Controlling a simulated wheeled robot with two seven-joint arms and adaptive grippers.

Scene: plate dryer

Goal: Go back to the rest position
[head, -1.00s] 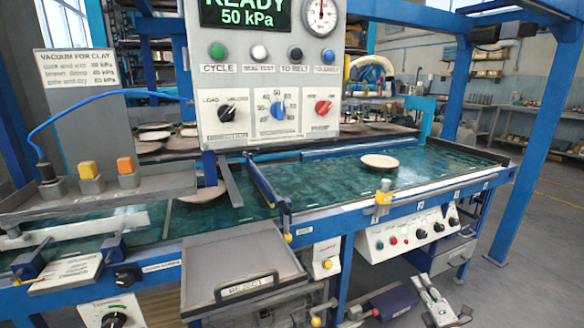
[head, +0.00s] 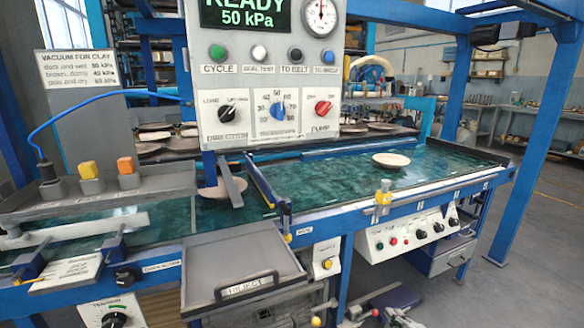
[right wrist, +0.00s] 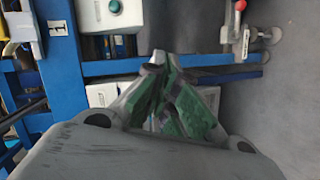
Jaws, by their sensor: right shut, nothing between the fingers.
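My right gripper (head: 403,319) shows only in part at the bottom edge of the head view, below the front of the machine. In the right wrist view its two fingers with green pads (right wrist: 165,98) come together, shut and empty. Beyond them are blue frame bars and grey floor; the fingers touch nothing that I can see. My left gripper is not in view.
A green belt (head: 330,190) carries a pale plate (head: 391,160) on the right and another plate (head: 222,187) partly behind a bar. The reject tray (head: 243,255) juts out in front. A control panel (head: 268,80) stands above. Open floor (head: 540,240) lies right.

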